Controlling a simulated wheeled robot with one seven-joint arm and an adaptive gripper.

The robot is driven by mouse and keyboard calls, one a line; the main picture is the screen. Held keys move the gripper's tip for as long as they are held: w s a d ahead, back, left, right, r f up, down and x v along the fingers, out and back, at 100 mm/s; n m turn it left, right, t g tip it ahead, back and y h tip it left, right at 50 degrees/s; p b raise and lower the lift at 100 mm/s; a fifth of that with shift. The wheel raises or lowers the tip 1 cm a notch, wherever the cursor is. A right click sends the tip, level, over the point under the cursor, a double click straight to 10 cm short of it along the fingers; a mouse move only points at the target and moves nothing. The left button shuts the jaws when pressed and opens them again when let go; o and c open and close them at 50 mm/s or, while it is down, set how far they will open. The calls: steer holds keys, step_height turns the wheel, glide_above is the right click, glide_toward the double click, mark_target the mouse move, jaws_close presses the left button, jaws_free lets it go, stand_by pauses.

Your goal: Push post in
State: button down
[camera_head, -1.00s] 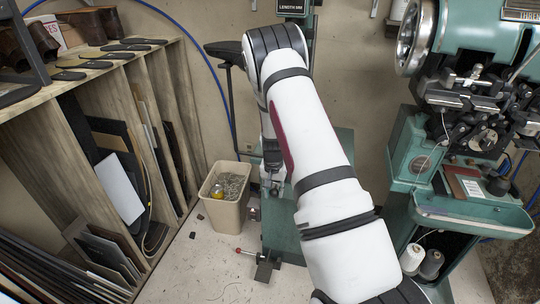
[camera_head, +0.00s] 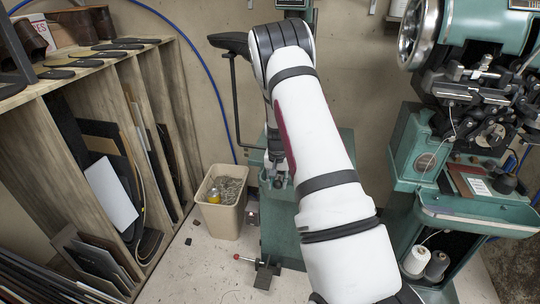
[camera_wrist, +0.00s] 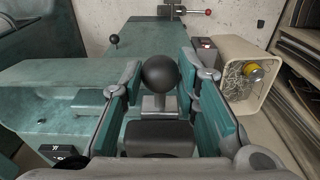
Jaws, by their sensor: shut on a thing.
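The post has a round black ball knob (camera_wrist: 160,74) on a short grey stem, seen in the wrist view. My gripper (camera_wrist: 160,84) has its two teal-padded fingers on either side of the knob and stem and is shut on the post. A dark block (camera_wrist: 158,138) lies below the stem, nearer the camera. How deep the post sits is hidden. In the head view my white arm covers most of the spot, and the gripper's end is only partly visible above the green machine base (camera_head: 285,230).
A beige bin (camera_head: 222,205) with scraps stands left of the base. A red-knobbed lever (camera_head: 238,257) sticks out low in front. The green stitching machine (camera_head: 470,110) stands at the right, and a wooden rack (camera_head: 100,130) fills the left.

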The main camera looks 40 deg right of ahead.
steer(key=shift+w+d+f+b, duration=0.1)
steer(key=shift+w+d+b, duration=1.1)
steer(key=shift+d+b, duration=0.3)
steer(key=shift+w+d+b, duration=1.2)
steer(key=shift+d+b, duration=0.2)
steer(key=shift+b, duration=0.15)
steer(key=shift+w+d, duration=0.15)
steer(key=c, duration=1)
jaws_free()
steer(key=shift+d, duration=0.1)
steer(key=shift+c, duration=0.2)
steer(key=shift+s+a+r+p, duration=0.25)
steer(key=shift+r+p, duration=0.2)
steer(key=shift+r, duration=0.75)
steer(key=shift+s+a+r+p, duration=0.3)
steer(key=shift+r+p, duration=0.2)
steer(key=shift+r, duration=0.7)
steer(key=shift+s+a+r+p, duration=0.25)
steer(key=shift+r+p, duration=0.2)
steer(key=shift+r, duration=0.75)
steer(key=shift+w, duration=0.1)
